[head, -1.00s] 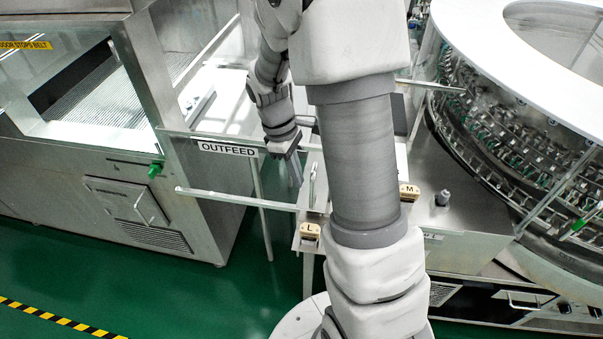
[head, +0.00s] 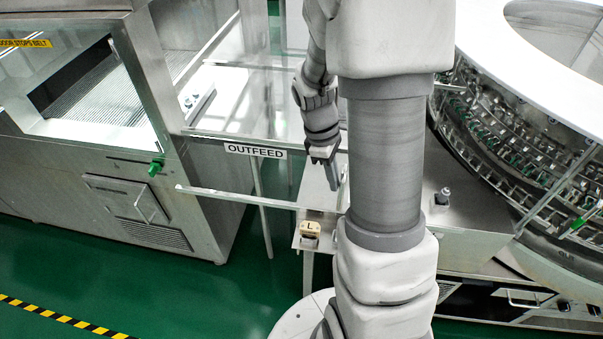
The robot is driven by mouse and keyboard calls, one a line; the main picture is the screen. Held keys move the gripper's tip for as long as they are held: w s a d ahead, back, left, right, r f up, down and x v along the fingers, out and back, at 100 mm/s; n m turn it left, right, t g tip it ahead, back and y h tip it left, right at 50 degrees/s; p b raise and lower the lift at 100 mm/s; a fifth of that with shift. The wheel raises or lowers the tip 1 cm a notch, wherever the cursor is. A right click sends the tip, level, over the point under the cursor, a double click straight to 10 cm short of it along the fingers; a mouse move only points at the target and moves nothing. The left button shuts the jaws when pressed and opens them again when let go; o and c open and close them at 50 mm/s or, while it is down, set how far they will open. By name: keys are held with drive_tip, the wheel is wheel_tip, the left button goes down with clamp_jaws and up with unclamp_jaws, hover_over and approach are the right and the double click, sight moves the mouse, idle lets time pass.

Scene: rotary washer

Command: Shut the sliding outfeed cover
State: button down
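The outfeed cover is a clear panel with a white "OUTFEED" label (head: 255,151). It stands between the machine housing on the left and the round washer on the right, above a fixed lower rail (head: 240,199). The cover's left end is now a little right of the housing's corner. My gripper (head: 337,178) points down at the right part of the cover, beside my large arm link. The cover's handle is hidden behind my gripper and arm. I cannot tell whether the fingers are open or shut, or whether they touch the handle.
A tan block marked "L" (head: 310,230) sits on a small metal table below the rail. The round washer (head: 520,140) with a white rim fills the right. The machine housing (head: 130,190) stands left. Green floor (head: 180,290) is free at the front left.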

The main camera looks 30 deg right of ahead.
drive_tip(key=s+d+p, duration=0.1)
drive_tip(key=s+d, duration=0.8)
drive_tip(key=d, duration=0.3)
drive_tip(key=s+d+p, duration=0.1)
drive_tip(key=s+d, duration=0.8)
drive_tip(key=d, duration=0.3)
drive_tip(key=shift+d, duration=0.3)
drive_tip(key=w+a+r, duration=0.4)
drive_tip(key=w+r, duration=0.1)
drive_tip(key=r, duration=0.4)
drive_tip(key=shift+a+r, duration=0.3)
drive_tip(key=shift+r, duration=0.1)
